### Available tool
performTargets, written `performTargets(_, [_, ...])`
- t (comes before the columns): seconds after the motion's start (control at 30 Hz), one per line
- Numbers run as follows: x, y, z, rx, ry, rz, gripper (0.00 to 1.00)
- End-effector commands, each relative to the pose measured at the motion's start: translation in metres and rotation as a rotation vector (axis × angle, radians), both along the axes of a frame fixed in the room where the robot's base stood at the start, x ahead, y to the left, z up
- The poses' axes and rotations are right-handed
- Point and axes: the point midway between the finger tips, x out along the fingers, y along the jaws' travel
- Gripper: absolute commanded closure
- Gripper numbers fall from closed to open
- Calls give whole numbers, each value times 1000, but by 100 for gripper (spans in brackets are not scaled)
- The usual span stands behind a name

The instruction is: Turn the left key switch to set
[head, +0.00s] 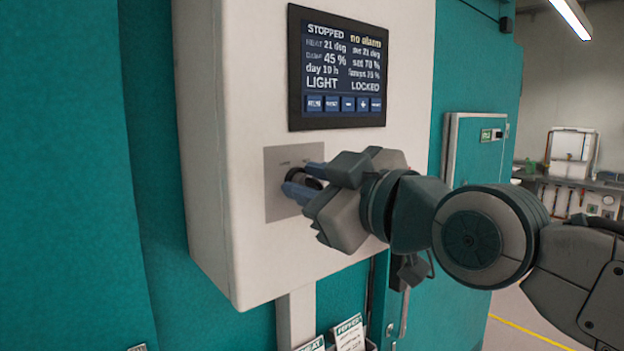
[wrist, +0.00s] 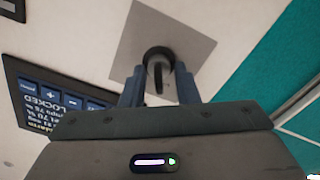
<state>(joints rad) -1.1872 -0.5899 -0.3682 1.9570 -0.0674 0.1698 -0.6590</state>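The key switch (head: 309,181) sits on a grey square plate (head: 276,205) on the front of a white control box, under the display. In the wrist view, its dark round body and narrow key (wrist: 158,76) stand between the two blue-grey fingers. My gripper (head: 300,180) is open around the key, with a visible gap on both sides in the wrist view (wrist: 159,88). The small labels above the switch are too faint to read, and my fingers partly hide the plate in the head view. The display (head: 340,68) reads STOPPED, LIGHT and LOCKED.
The white control box (head: 215,130) is mounted on a teal chamber wall (head: 70,180). Leaflets (head: 348,334) stand in a holder below it. A teal door with a small panel (head: 491,135) is to the right. A bench stands far right.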

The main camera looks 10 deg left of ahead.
Motion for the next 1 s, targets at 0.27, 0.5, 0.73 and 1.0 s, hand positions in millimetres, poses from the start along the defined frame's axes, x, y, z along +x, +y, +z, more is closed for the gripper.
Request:
performTargets(0.27, [0,0,0,0,0,1,100])
performTargets(0.5, [0,0,-2,21,24,0,100])
performTargets(0.73, [1,0,-5,99,115,-2,100])
performTargets(1.0, [2,-2,-6,254,300,-3,100])
